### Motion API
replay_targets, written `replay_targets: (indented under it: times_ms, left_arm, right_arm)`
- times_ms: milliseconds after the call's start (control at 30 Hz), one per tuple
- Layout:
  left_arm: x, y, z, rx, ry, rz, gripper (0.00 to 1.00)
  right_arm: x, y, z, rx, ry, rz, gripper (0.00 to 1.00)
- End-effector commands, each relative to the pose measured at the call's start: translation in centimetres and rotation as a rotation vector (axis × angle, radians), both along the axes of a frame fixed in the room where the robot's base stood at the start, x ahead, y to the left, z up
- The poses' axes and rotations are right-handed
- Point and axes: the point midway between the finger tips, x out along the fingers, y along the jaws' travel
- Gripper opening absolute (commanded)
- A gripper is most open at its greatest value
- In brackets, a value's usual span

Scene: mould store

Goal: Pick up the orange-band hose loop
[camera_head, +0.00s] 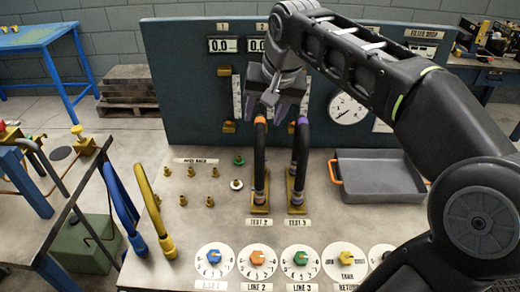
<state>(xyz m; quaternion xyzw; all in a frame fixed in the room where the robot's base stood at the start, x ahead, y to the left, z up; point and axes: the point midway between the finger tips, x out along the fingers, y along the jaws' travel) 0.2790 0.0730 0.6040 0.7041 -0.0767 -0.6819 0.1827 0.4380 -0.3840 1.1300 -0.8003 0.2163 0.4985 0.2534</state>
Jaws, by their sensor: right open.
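The orange-band hose loop (260,153) is a black hose standing upright on a brass base at the plate labelled TEST 2, with an orange band near its top. My right gripper (272,98) is open, pointing down at the top of this loop. Its fingers hide the loop's upper bend, and I cannot tell whether they touch it. A similar black hose loop with a purple band (300,150) stands just to the right at TEST 3, its top also partly behind the gripper. My left gripper is not in view.
A blue hose loop (121,200) and a yellow hose loop (154,208) stand at the bench's left. Several brass fittings sit on the hose rack area. A grey tray (380,192) lies right of the loops. Coloured knobs line the front; a dark gauge panel (180,85) stands behind.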

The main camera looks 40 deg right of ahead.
Motion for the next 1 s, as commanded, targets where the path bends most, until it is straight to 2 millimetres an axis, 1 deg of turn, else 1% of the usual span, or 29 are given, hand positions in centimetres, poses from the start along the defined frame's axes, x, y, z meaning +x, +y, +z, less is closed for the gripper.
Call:
replay_targets:
  times_ms: [267,367,533,633,733,1000]
  left_arm:
    - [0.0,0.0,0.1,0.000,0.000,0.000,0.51]
    - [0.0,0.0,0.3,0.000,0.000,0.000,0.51]
    - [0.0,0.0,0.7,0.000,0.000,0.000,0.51]
    - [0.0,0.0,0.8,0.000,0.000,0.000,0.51]
    - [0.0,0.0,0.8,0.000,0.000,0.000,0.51]
    - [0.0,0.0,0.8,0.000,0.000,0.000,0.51]
  right_arm:
    - [0.1,-0.1,-0.2,0.000,0.001,0.000,0.49]
    - [0.5,-0.2,-1.0,0.001,0.002,0.000,0.49]
    - [1.6,-0.5,-3.4,0.000,0.004,0.000,0.49]
    - [2.1,-0.6,-4.3,0.000,0.001,0.000,0.49]
    - [2.2,-0.6,-4.6,-0.001,0.001,0.000,0.49]
    - [2.2,-0.6,-4.6,-0.001,-0.001,0.000,0.49]
